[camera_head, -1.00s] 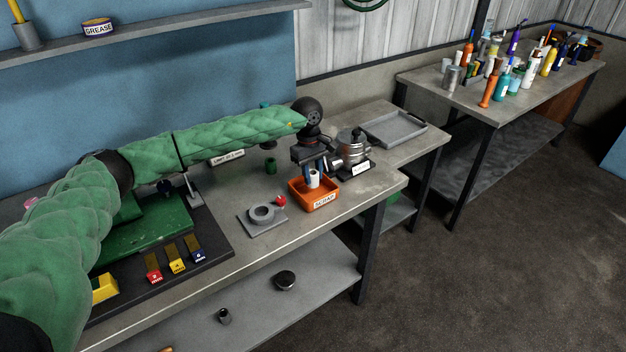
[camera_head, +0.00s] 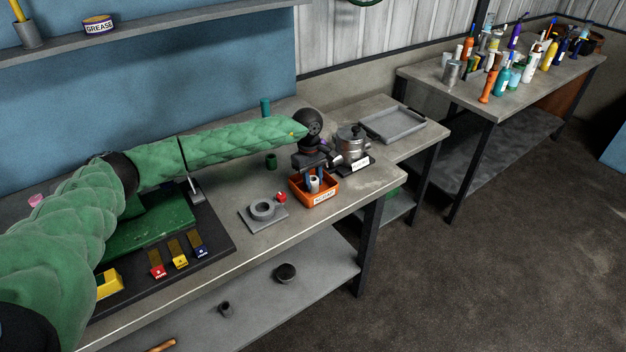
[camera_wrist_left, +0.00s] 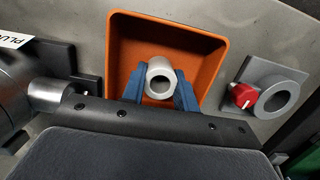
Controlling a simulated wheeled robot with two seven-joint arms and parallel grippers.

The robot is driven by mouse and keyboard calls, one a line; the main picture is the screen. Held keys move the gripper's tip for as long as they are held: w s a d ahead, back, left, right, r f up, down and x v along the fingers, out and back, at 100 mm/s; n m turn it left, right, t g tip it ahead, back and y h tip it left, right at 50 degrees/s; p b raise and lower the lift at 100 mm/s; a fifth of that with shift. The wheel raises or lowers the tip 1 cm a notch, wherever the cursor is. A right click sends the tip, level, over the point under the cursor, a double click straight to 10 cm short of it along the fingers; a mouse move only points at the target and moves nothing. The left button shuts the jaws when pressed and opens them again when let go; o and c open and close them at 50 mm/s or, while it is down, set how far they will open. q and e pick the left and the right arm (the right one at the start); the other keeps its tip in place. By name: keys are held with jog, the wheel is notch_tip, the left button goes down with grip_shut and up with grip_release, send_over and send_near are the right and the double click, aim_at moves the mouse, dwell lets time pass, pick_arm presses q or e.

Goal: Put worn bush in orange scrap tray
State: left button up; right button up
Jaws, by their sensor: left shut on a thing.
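The worn bush (camera_head: 314,184) is a small grey hollow cylinder. My left gripper (camera_head: 314,181) is shut on it, with the blue fingers on either side, down inside the orange scrap tray (camera_head: 325,198). In the left wrist view the bush (camera_wrist_left: 160,79) shows its open bore between the blue fingertips (camera_wrist_left: 160,88), with the orange tray (camera_wrist_left: 205,48) around and behind it. I cannot tell whether the bush touches the tray floor. My right gripper does not show.
A grey block with a ring (camera_head: 263,209) and a red knob (camera_head: 281,197) stand left of the tray. A metal pot-like device (camera_head: 351,143) stands close on the right. A grey tray (camera_head: 393,124) lies farther back. A dark mat (camera_head: 215,246) is at left.

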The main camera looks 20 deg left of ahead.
pick_arm(q)
jog(key=o, duration=1)
jog(key=shift+c, duration=0.2)
